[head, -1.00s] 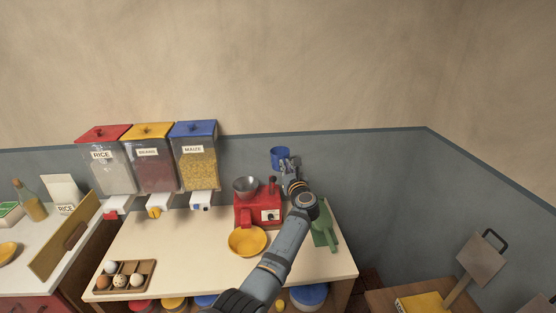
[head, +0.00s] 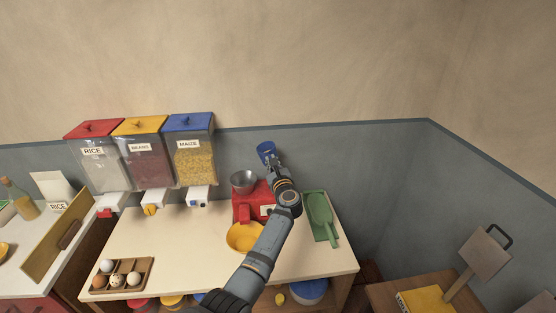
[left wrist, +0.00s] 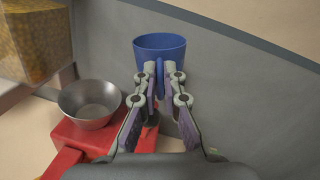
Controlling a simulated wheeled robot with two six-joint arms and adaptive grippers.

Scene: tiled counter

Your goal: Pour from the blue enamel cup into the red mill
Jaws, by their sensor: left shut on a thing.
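The blue enamel cup (head: 266,149) is up in the air behind and above the red mill (head: 243,213). In the head view it looks tilted; in the left wrist view the cup (left wrist: 160,56) shows its rim and part of its inside. My left gripper (left wrist: 160,80) is shut on the cup's handle side. The mill has a metal hopper (head: 244,180), open at the top; in the left wrist view the hopper (left wrist: 90,103) is left of and below the cup and looks empty. What the cup holds is hidden. My right gripper is out of view.
A yellow bowl (head: 243,237) stands in front of the mill, partly behind my left arm. A green scoop (head: 321,214) lies on the right. The maize dispenser (head: 190,160) stands left of the mill. An egg tray (head: 122,275) is at the front left.

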